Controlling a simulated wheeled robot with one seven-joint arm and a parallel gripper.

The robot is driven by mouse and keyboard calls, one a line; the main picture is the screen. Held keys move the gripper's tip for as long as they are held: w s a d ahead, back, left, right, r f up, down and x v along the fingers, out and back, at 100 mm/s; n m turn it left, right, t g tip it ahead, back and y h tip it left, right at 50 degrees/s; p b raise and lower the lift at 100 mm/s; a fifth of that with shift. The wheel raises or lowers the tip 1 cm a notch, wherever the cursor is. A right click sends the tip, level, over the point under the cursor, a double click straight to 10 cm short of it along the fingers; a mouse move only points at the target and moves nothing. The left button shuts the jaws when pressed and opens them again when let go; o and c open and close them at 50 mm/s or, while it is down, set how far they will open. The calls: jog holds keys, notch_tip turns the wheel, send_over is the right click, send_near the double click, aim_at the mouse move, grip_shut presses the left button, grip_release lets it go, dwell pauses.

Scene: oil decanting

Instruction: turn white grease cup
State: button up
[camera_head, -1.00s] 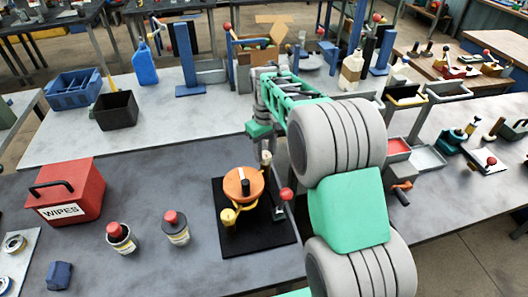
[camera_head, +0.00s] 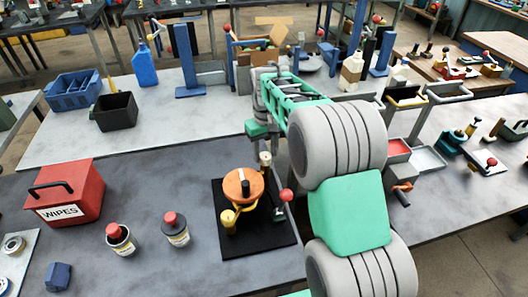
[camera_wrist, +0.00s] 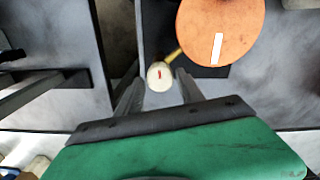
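The white grease cup (camera_wrist: 160,75) is a small cream round piece with a short red mark on its top. In the wrist view it sits between the tips of my gripper (camera_wrist: 158,86), with a gap to the finger on each side. My gripper is open and points down at it. In the head view the grease cup (camera_head: 265,159) stands behind an orange round disc (camera_head: 243,186), just below my gripper's green body. The fingers are hard to make out there. The disc shows in the wrist view too (camera_wrist: 221,25), with a white bar on it.
The disc's fixture stands on a black base plate (camera_head: 262,242), with a yellow knob (camera_head: 228,217) and a red-balled lever (camera_head: 286,194). Two red-capped bottles (camera_head: 176,229) (camera_head: 121,239) and a red wipes box (camera_head: 66,193) stand left. Bare bench lies between them and the plate.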

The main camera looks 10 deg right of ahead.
aim_at(265, 155)
jog(key=shift+o, duration=1.3)
notch_tip(265, 155, up, 8)
jog(key=shift+f+b, duration=0.2)
jog(key=shift+b, duration=0.5)
jog(key=shift+r, duration=0.1)
